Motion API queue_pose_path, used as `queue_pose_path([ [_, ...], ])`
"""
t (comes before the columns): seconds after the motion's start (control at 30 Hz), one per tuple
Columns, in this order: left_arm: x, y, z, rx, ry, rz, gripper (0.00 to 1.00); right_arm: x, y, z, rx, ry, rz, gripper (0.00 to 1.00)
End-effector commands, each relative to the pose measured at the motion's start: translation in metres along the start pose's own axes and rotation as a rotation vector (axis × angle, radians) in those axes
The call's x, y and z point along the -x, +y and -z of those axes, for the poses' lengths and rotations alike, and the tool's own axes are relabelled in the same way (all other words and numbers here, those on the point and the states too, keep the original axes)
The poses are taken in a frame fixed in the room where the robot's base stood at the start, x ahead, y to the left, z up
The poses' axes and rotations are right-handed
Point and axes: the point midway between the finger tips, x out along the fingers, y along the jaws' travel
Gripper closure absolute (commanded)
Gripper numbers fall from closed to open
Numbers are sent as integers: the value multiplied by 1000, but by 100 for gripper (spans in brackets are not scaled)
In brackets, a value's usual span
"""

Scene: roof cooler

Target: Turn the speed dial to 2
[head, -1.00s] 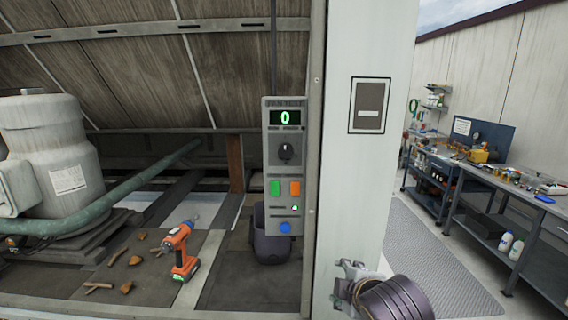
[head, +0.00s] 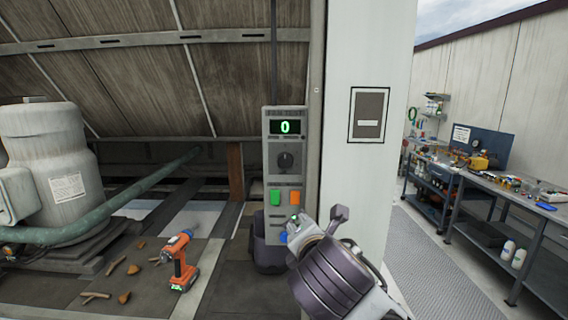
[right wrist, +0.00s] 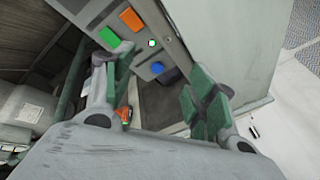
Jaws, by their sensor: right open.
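The grey control box (head: 270,150) hangs left of the white post in the head view. Its dark round speed dial (head: 285,162) sits below a display (head: 285,128) that reads a green 0. Below the dial are a green button (head: 275,198), an orange button (head: 294,198) and a blue button (head: 283,238), partly covered by my gripper. The right wrist view shows the green (right wrist: 110,37), orange (right wrist: 131,19) and blue (right wrist: 157,68) buttons, but not the dial. My right gripper (head: 317,214) is open and empty, below and right of the dial. My left gripper is not in view.
An orange drill (head: 180,264) and several brown scraps (head: 124,298) lie at left. A workbench (head: 500,185) is far right.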

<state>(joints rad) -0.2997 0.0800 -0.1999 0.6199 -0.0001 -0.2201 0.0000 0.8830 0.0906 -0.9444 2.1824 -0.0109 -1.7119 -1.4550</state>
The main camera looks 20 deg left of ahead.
Motion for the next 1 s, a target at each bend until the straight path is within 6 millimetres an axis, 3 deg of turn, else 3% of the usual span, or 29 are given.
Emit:
queue_pose_path([
  [0.5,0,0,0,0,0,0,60,24,65,-7,482,-162,-69,43],
  [1.0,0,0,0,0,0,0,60,44,112,-16,917,-361,-57,43],
])
